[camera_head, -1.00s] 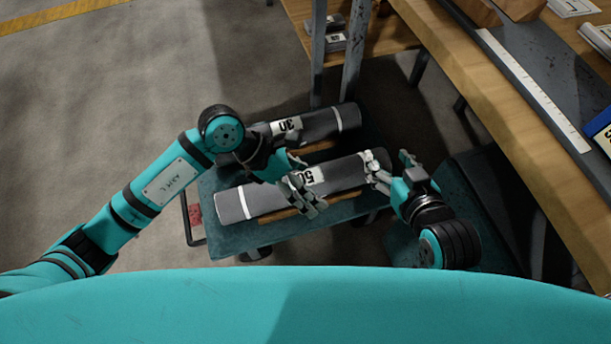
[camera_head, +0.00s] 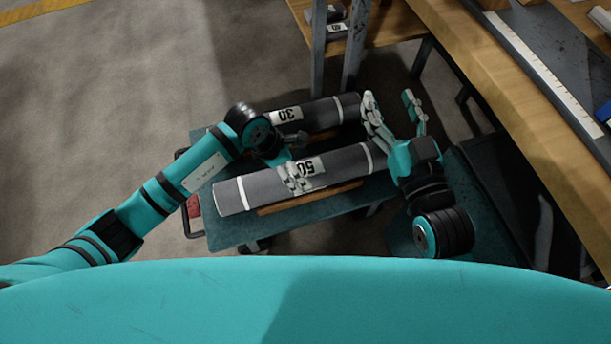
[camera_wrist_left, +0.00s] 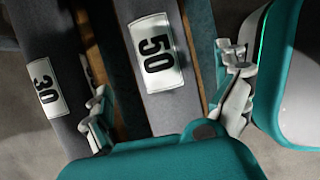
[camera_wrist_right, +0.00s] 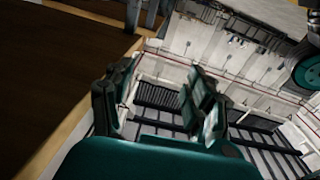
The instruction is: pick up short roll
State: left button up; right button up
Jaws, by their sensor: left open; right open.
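Two grey rolls with white bands lie side by side on a teal cart. The far roll, labelled 30 (camera_head: 325,113), is partly hidden by my left arm; it also shows at the left of the left wrist view (camera_wrist_left: 45,60). The near roll, labelled 50 (camera_head: 258,188), looks longer. My left gripper (camera_head: 292,168) is over the middle of the 50 roll. In the left wrist view its open fingers (camera_wrist_left: 168,98) are on either side of the 50 roll (camera_wrist_left: 172,105), holding nothing. My right gripper (camera_head: 392,104) is open and empty beyond the rolls' right ends.
The teal cart (camera_head: 235,232) has wooden supports under the rolls. A wooden workbench (camera_head: 500,75) runs along the right, close to my right arm. A low shelf (camera_head: 388,35) with small labelled items and metal legs stands behind the cart. The floor at left is clear.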

aim_at(300, 169)
pick_arm(q)
jog(key=shift+x, duration=1)
jog(key=b+x, duration=0.2)
jog(key=x, duration=0.2)
jog(key=shift+w+d+f+b, duration=0.1)
jog(key=shift+d+f+b, duration=0.05)
jog(key=shift+d+b, duration=0.15)
jog(key=shift+f, duration=0.1)
pick_arm(e)
jog(key=s+r+t+y, duration=0.3)
jog(key=r+t, duration=0.4)
jog(key=r, duration=0.4)
jog(key=shift+s+a+t, duration=0.15)
jog(key=shift+s+t, duration=0.25)
jog(key=shift+s, duration=0.5)
jog(key=shift+r, duration=0.1)
pick_arm(q)
jog(key=c, duration=1.6)
